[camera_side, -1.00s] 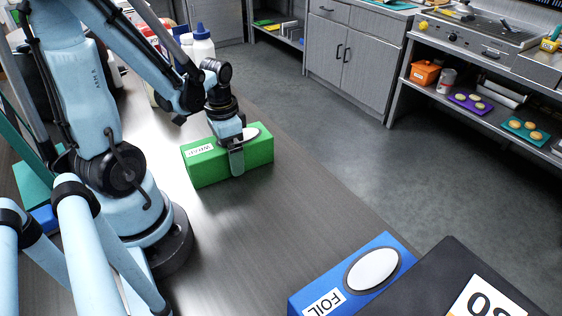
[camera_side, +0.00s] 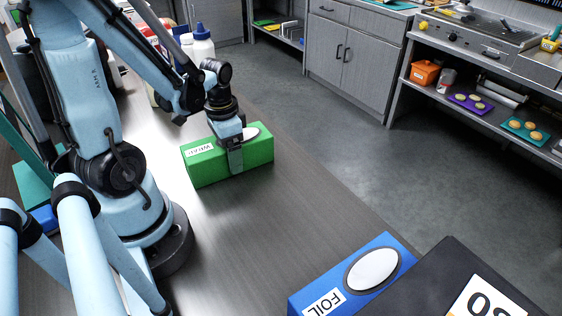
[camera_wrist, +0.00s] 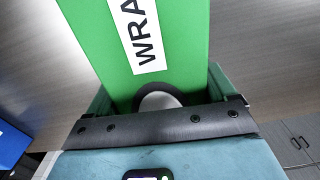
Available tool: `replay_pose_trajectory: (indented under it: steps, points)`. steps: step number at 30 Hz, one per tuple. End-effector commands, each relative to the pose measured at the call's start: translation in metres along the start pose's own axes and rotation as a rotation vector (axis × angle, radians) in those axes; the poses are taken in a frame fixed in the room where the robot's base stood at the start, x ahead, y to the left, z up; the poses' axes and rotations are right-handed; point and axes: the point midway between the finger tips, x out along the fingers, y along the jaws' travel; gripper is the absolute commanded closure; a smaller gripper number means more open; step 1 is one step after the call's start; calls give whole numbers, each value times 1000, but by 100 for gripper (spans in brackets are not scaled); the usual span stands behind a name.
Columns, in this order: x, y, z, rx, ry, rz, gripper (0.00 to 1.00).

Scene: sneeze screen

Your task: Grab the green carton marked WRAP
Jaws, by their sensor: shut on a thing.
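The green carton (camera_side: 208,168) with a white WRAP label lies on the grey counter (camera_side: 245,225) in the side view. My gripper (camera_side: 236,160) comes down over it from above and is shut on it, one finger against its near long face. The far finger is hidden behind the carton. In the wrist view the carton (camera_wrist: 95,35) fills the upper middle, between the two fingers, with part of its label readable.
A blue FOIL carton (camera_side: 335,285) and a dark box (camera_side: 450,275) stand at the near right of the counter. White bottles (camera_side: 203,45) stand behind my gripper. The counter between the green and blue cartons is clear.

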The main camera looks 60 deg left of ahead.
Motion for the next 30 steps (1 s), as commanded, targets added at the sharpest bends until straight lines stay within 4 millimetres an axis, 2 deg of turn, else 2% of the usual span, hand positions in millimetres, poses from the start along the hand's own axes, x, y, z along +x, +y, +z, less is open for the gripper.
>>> replay_pose_trajectory:
  steps: [8, 15, 30]
  points:
    - [-12, 0, 0, 0, -1, 0, 64]
    - [-40, 0, 1, -1, -3, 0, 64]
    - [-91, 88, -1, 8, -3, 0, 64]
